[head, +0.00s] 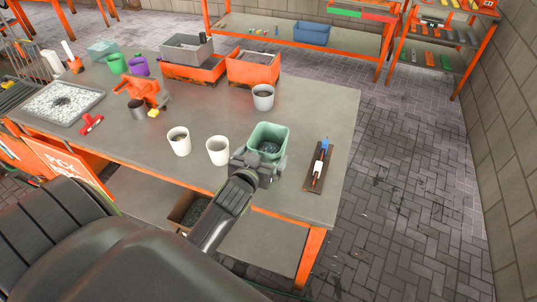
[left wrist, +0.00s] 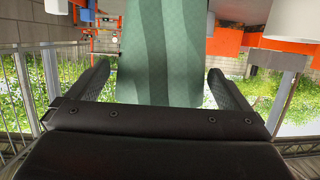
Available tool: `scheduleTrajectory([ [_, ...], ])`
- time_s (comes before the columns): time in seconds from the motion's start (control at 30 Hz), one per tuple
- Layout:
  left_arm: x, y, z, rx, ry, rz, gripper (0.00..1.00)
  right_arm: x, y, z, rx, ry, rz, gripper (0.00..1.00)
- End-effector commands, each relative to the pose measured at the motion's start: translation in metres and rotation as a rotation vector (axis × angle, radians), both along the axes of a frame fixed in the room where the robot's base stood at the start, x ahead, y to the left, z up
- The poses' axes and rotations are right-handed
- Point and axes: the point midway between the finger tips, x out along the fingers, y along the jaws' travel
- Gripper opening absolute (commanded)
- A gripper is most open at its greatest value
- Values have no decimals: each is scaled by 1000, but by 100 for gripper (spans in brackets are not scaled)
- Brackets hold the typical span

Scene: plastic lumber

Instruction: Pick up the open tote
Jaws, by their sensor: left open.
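The open tote (head: 279,131) is a pale green, open-topped container with dark contents, standing on the workbench near its right front. My left gripper (head: 262,163) is at the tote's near side, its arm coming up from the lower left. In the left wrist view, the tote's green wall (left wrist: 160,60) stands between the two spread fingers of the left gripper (left wrist: 159,68), with a gap visible on each side. The gripper is open. The gripper hides part of the tote's near wall. My right gripper is not in view.
Two white cups (head: 217,150) (head: 179,141) stand left of the tote, and a grey cup (head: 263,97) stands behind it. A brown board with small tools (head: 318,168) lies to the right. Orange bins (head: 253,68) stand at the back. The bench's right edge (head: 345,150) is clear.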

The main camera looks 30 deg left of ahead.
Motion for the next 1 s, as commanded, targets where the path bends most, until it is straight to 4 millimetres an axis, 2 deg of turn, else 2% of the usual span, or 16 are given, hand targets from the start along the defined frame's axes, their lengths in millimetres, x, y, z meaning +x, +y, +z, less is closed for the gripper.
scheduleTrajectory([
  [0.1, 14, 5, -2, 4, 1, 0, 100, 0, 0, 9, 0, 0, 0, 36],
  [0.23, 26, 7, -7, 1, -1, 0, 100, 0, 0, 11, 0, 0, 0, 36],
  [0.6, 32, 9, -10, 1, 0, 0, 100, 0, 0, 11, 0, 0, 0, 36],
  [1.0, 32, 9, -10, 1, 0, 0, 48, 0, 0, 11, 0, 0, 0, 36],
])
